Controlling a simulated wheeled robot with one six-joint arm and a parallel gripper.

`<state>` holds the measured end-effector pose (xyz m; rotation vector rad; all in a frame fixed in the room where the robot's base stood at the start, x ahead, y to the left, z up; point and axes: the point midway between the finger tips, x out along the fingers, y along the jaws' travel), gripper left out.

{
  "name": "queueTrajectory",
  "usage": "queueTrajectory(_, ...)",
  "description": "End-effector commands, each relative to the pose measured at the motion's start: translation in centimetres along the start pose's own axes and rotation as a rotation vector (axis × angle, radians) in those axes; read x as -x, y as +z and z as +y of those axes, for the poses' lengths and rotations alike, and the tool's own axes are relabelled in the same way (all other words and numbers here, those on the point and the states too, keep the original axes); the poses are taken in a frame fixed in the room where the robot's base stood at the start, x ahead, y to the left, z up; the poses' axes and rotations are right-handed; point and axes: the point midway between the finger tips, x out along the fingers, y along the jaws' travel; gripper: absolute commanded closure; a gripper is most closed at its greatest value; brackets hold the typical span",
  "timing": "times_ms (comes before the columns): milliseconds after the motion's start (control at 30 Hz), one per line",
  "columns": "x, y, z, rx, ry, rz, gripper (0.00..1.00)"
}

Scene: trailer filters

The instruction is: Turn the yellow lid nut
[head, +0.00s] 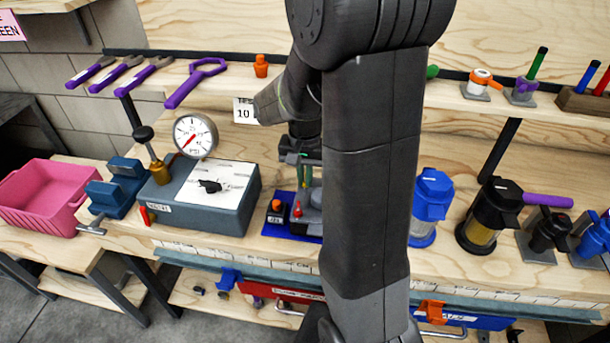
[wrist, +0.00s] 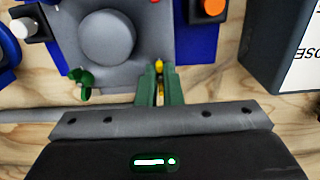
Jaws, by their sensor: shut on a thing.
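The yellow lid nut (wrist: 159,66) is a small yellow piece at the edge of a grey device with a round lid (wrist: 107,37), in the wrist view. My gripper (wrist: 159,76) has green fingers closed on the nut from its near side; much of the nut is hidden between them. In the head view my gripper (head: 303,166) hangs over the grey device (head: 312,200) on its blue base. My arm hides the device's right part, and I cannot make out the nut there.
A green fitting (wrist: 84,80) sticks out left of my fingers. An orange button (wrist: 212,8) and a white knob (wrist: 22,28) are nearby. A gauge box (head: 215,215) stands left of the device, and a blue-lidded canister (head: 432,200) stands right of my arm.

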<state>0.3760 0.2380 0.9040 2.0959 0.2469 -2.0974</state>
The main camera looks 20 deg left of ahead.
Motion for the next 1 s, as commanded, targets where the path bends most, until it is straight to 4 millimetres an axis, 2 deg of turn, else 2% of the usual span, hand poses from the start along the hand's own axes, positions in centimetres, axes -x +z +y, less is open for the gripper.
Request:
queueTrajectory(33, 0.1, -0.1, 0.0, 0.001, -0.001, 0.002, 0.88)
queueTrajectory(100, 0.1, -0.1, 0.0, 0.001, -0.001, 0.002, 0.74)
queueTrajectory(133, 0.1, -0.1, 0.0, 0.001, -0.001, 0.002, 0.72)
queueTrajectory(367, 0.0, 0.0, 0.0, 0.001, 0.0, 0.001, 0.72)
queueTrajectory(500, 0.8, -0.1, -0.1, 0.001, -0.002, 0.004, 0.72)
queueTrajectory(667, 3.5, -0.1, -0.1, 0.001, -0.004, 0.006, 0.72)
queueTrajectory(1000, 11.0, -0.1, -0.1, 0.001, -0.003, 0.005, 0.72)
